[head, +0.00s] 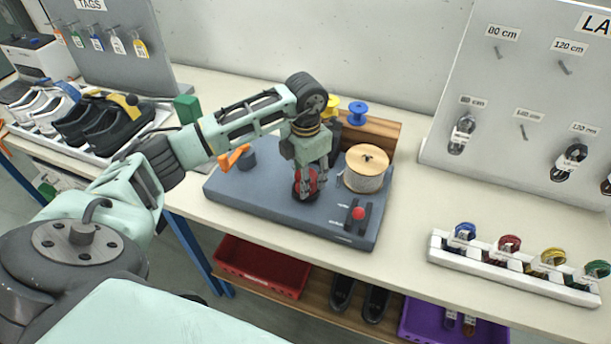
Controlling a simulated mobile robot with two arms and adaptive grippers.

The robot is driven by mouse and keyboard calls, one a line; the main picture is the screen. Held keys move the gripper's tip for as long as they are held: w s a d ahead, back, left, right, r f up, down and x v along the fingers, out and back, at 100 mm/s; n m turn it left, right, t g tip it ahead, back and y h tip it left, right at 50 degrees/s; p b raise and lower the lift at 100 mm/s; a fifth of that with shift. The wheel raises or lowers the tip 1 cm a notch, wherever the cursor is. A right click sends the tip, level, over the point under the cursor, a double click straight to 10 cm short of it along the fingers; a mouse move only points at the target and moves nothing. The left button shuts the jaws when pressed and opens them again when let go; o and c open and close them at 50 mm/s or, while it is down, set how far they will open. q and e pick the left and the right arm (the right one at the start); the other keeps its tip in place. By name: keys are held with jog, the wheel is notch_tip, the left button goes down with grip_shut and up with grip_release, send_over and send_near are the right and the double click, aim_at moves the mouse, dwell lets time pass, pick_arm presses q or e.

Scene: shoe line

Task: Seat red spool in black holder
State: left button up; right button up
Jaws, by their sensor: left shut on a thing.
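The red spool (309,186) is in my left gripper (307,184), low over the grey-blue machine base (260,205) on the table. The gripper points down and is shut on the spool, hiding much of it. I cannot tell whether the spool touches the base. The black holder is not clearly visible; the gripper and spool may cover it. A large cream spool (366,168) stands just right of the gripper. My right gripper is out of view.
Blue spool (358,112) and yellow spool (333,106) stand on a wooden block behind the base. A red-knobbed lever (358,213) is at its front right. A white rack (510,268) of coloured coils stands right. Shoes (100,125) lie left.

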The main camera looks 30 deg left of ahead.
pick_arm(q)
jog(key=shift+f+b, duration=0.35)
jog(key=shift+f, duration=0.1)
jog(key=o, duration=0.9)
jog(key=shift+c, duration=0.2)
jog(key=shift+r, duration=0.1)
jog(key=shift+r+p, duration=3.45)
jog(key=shift+r, duration=2)
